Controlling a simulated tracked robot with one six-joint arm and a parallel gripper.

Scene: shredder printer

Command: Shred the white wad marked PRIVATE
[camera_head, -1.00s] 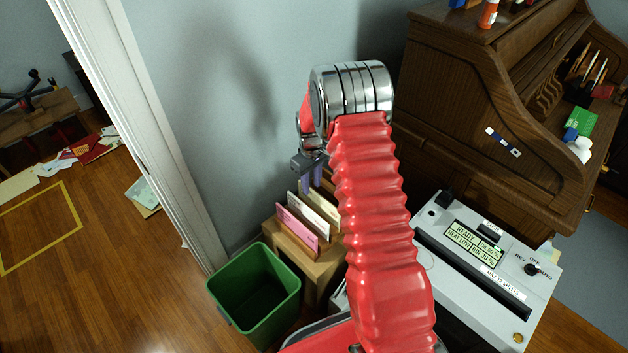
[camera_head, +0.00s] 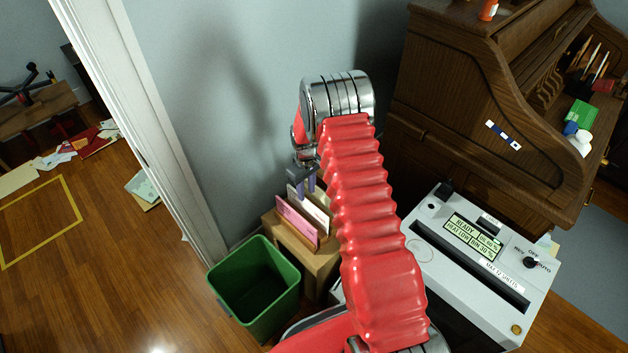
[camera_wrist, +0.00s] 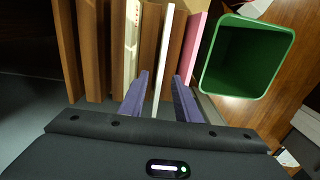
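A wooden rack (camera_head: 318,268) holds upright wads. A white wad (camera_head: 322,219) stands behind a pink wad (camera_head: 296,222). In the wrist view the white wad (camera_wrist: 164,62) shows edge-on between the two purple fingers of my gripper (camera_wrist: 160,98). The gap between the fingers is wider than the wad, so my gripper is open. In the wrist view the pink wad (camera_wrist: 195,42) is to the right and a cream wad (camera_wrist: 131,50) to the left. I cannot read any PRIVATE mark. The grey shredder (camera_head: 478,250) stands at right; its display starts with READY.
A green bin (camera_head: 256,287) stands on the floor just left of the rack. A brown roll-top desk (camera_head: 470,110) stands behind the shredder. The wall (camera_head: 220,100) is close behind the rack. A white door frame (camera_head: 130,120) is at left, with papers on the floor beyond.

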